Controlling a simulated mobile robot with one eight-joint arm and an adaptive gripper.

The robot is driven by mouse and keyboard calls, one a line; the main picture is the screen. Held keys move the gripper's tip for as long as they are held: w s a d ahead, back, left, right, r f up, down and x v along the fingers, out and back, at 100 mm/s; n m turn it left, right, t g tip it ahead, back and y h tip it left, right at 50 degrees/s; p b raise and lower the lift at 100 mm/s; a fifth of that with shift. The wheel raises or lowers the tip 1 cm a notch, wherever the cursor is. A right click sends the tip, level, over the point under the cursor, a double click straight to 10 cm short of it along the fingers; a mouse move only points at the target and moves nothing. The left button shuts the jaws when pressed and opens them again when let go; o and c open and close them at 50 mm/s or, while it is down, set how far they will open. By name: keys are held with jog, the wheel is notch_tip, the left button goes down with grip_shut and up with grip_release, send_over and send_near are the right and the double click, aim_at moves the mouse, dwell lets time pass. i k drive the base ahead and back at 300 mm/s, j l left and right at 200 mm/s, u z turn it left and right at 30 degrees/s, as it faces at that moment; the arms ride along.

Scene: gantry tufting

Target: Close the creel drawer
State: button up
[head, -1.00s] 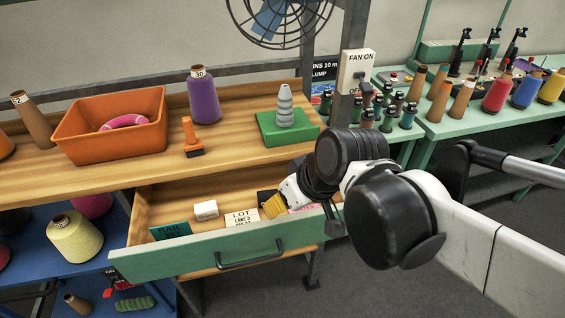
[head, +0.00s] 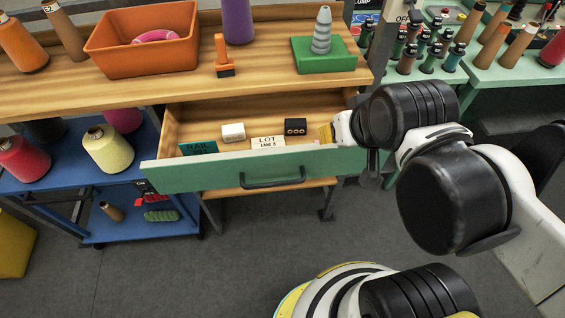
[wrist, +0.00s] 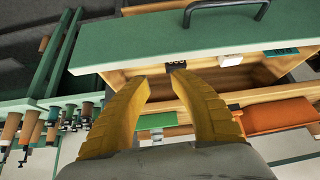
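The creel drawer (head: 241,169) is pulled out under the wooden bench, with a green front and a dark bar handle (head: 272,178). In the wrist view the green drawer front (wrist: 190,46) and handle (wrist: 226,6) show at the top. Inside lie a teal card (head: 198,148), a white block (head: 233,131), a LOT label (head: 268,142) and a black block (head: 295,127). My gripper (wrist: 160,80) is open and empty, its yellow fingers apart. In the head view it is at the drawer's right end, mostly hidden by my arm; contact cannot be told.
The bench (head: 270,75) above holds an orange bin (head: 143,55), an orange clamp-like tool (head: 222,58) and a green block with a grey cone (head: 322,52). A blue cart (head: 150,222) stands left. The floor before the drawer is clear.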

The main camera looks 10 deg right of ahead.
aim_at(235, 164)
jog(key=k+j, duration=0.1)
jog(key=j, duration=0.3)
jog(key=j+z, duration=0.1)
jog(key=j, duration=0.25)
jog(key=k+j, duration=0.15)
jog(key=j, duration=0.25)
jog(key=k+j+z, duration=0.1)
jog(key=j, duration=0.25)
